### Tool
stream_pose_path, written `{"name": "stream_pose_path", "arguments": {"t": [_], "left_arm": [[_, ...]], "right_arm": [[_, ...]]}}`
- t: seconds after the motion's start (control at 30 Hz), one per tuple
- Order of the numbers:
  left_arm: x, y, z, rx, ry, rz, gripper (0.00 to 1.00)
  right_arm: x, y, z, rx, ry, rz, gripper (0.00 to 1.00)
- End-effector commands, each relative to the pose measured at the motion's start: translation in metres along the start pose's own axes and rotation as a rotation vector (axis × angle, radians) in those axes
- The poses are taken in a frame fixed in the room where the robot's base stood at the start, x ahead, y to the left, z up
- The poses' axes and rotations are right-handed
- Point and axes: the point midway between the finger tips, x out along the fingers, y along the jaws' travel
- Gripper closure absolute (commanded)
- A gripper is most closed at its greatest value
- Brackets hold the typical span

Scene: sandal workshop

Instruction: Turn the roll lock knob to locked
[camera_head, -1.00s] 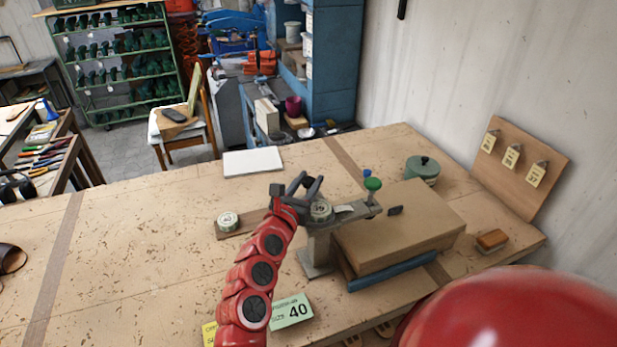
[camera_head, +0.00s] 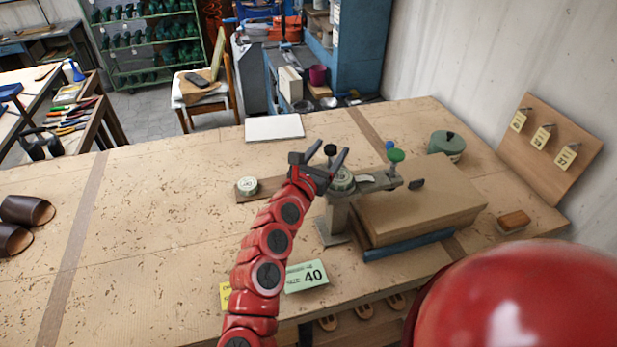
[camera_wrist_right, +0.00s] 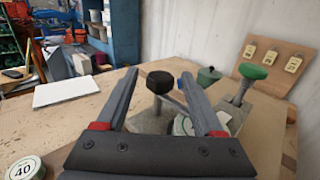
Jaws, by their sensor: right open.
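A clamp-like grey fixture (camera_head: 338,213) stands on the bench, with a round dial (camera_head: 342,180) on its top. A black faceted knob (camera_head: 330,149) on a thin stem rises there, and it also shows in the right wrist view (camera_wrist_right: 160,82). A green knob (camera_head: 396,155) and a small blue knob (camera_head: 389,145) sit further right on the fixture. No label shows which is the roll lock knob. My right gripper (camera_head: 326,157) is open, with the black knob seen between its fingers in the wrist view and a gap on both sides. My left gripper is out of view.
A brown block (camera_head: 425,205) lies right of the fixture. A green pot (camera_head: 446,146), a brush (camera_head: 513,222) and a tag board (camera_head: 548,150) are at right. The bench's left middle is clear.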

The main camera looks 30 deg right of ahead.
Motion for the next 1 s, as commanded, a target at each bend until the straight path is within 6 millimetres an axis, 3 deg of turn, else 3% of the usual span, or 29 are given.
{"name": "stream_pose_path", "arguments": {"t": [0.7, 1.0], "left_arm": [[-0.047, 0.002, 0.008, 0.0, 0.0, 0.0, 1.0], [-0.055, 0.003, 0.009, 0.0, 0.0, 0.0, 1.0]], "right_arm": [[-0.131, 0.002, -0.004, 0.002, 0.0, 0.006, 0.31], [-0.161, 0.0, -0.001, 0.002, 0.001, 0.002, 0.31]]}}
